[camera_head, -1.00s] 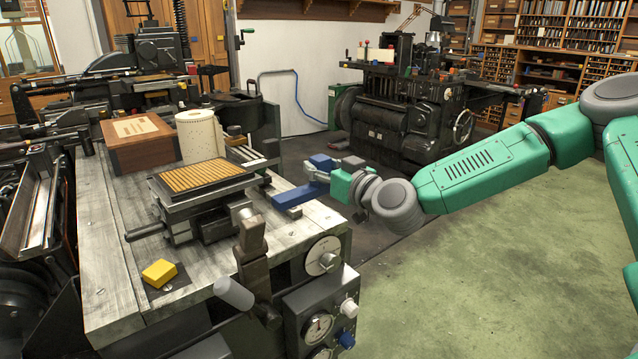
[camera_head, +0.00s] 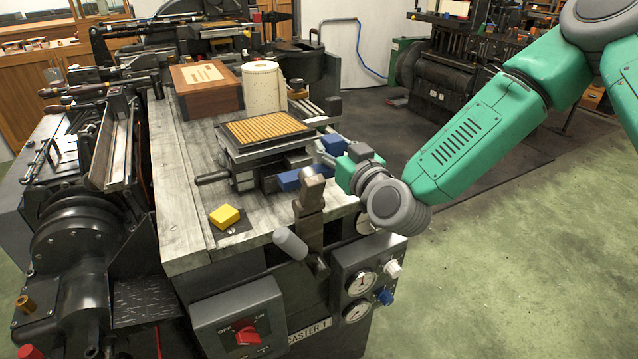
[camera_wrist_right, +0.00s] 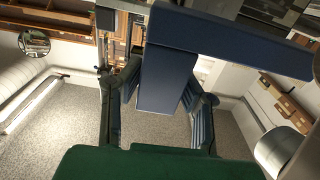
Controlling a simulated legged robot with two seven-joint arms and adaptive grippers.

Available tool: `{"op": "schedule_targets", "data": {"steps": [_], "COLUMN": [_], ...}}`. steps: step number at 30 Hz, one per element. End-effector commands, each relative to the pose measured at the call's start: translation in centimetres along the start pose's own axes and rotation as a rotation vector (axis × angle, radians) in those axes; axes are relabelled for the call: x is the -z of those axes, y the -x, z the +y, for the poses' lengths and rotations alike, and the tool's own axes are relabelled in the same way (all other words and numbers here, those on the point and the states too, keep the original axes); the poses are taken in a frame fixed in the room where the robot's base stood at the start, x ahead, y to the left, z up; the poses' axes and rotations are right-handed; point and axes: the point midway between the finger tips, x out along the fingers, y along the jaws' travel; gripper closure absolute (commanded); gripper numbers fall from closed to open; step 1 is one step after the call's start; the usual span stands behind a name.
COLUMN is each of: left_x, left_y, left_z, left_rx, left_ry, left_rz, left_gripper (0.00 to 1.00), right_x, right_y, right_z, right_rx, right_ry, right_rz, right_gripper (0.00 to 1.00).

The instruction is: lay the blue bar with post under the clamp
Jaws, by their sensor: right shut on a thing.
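The blue bar with post (camera_head: 288,180) is in my right gripper (camera_head: 340,160), at the right side of the brass-coloured matrix tray (camera_head: 268,129). In the wrist view, the post (camera_wrist_right: 165,80) stands between the fingers of my right gripper (camera_wrist_right: 158,105), and the wide bar (camera_wrist_right: 240,47) crosses beyond it. My left gripper is out of view.
A yellow block (camera_head: 225,216) lies on the worktop (camera_head: 180,208) at the front left. A wooden box (camera_head: 207,88) and a white paper roll (camera_head: 263,88) stand behind the tray. A grey handle (camera_head: 290,242) and a gauge panel (camera_head: 365,280) are at the front.

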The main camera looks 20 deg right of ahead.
Motion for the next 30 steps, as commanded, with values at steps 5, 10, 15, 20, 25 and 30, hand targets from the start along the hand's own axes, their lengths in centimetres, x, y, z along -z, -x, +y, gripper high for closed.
{"op": "schedule_targets", "data": {"steps": [5,10,15,20,25,30], "left_x": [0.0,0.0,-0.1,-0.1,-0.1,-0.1], "left_y": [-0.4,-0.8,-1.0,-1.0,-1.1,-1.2], "left_z": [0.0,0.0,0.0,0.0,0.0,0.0], "left_rx": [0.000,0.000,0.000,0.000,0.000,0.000], "left_ry": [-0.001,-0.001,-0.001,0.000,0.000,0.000], "left_rz": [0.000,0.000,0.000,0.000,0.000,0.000], "left_gripper": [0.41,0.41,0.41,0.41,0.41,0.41], "right_x": [-2.0,-4.4,-6.0,-6.0,-6.2,-6.4], "right_y": [0.0,0.0,0.0,0.0,0.0,0.0], "right_z": [0.0,-0.1,-0.1,0.0,0.0,0.0], "right_rx": [0.000,-0.001,0.000,0.000,0.000,0.000], "right_ry": [-0.001,0.000,0.001,0.000,0.000,0.000], "right_rz": [0.002,0.001,0.003,0.005,0.004,0.002], "right_gripper": [1.00,1.00,1.00,1.00,1.00,0.50]}}
